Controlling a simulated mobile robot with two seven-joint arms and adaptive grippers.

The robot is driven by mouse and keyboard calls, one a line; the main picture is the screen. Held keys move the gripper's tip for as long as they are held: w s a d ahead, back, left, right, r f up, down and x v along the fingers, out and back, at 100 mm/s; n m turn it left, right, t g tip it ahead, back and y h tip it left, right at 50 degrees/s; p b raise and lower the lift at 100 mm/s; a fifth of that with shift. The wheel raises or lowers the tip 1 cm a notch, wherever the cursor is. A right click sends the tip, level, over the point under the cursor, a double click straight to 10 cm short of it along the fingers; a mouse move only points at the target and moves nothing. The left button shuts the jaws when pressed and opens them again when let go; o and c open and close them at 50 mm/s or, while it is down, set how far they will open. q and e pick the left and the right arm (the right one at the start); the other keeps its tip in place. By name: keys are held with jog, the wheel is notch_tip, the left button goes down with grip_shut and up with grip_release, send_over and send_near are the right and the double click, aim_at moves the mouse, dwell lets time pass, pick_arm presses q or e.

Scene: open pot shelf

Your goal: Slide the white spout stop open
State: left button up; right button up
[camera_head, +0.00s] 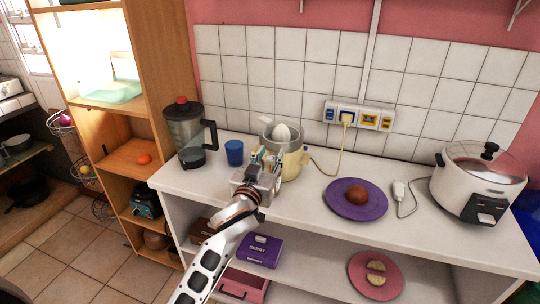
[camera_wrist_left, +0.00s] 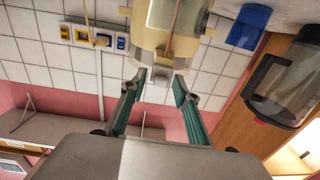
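The yellow citrus juicer (camera_head: 292,166) with a clear bowl and white cone (camera_head: 282,134) stands on the white counter. In the left wrist view, which is upside down, the juicer body (camera_wrist_left: 150,45) fills the top centre. A pale upright part (camera_wrist_left: 163,14) shows on its front there; I cannot tell whether it is the white spout stop. My left gripper (camera_head: 266,158) is in front of the juicer and hides part of it. In the wrist view its green fingers (camera_wrist_left: 158,84) are apart, with nothing gripped. My right gripper is not in view.
A blender (camera_head: 185,135) and blue cup (camera_head: 234,153) stand left of the juicer. A purple plate (camera_head: 340,207) with a brown round item, and a rice cooker (camera_head: 475,185), stand to the right. A yellow cord (camera_head: 330,172) runs to the wall sockets (camera_head: 358,116).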

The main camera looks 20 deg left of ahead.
pick_arm(q)
jog(key=s, duration=1.2)
jog(key=shift+w, duration=0.1)
jog(key=s+f+m+g+h, duration=0.1)
jog(key=s+f+g, duration=0.1)
jog(key=s+f, duration=0.5)
jog(key=s+f+m+g+h, duration=0.1)
jog(key=s+f, duration=0.6)
jog(key=f, duration=0.9)
jog(key=s+f+m+g, duration=0.2)
jog(key=s+f+g, duration=0.2)
jog(key=s+f, duration=0.3)
notch_tip(320, 180, down, 5)
jog(key=shift+s+a+f+h, duration=0.1)
jog(key=shift+s+a+h, duration=0.15)
jog(key=shift+s+h, duration=0.15)
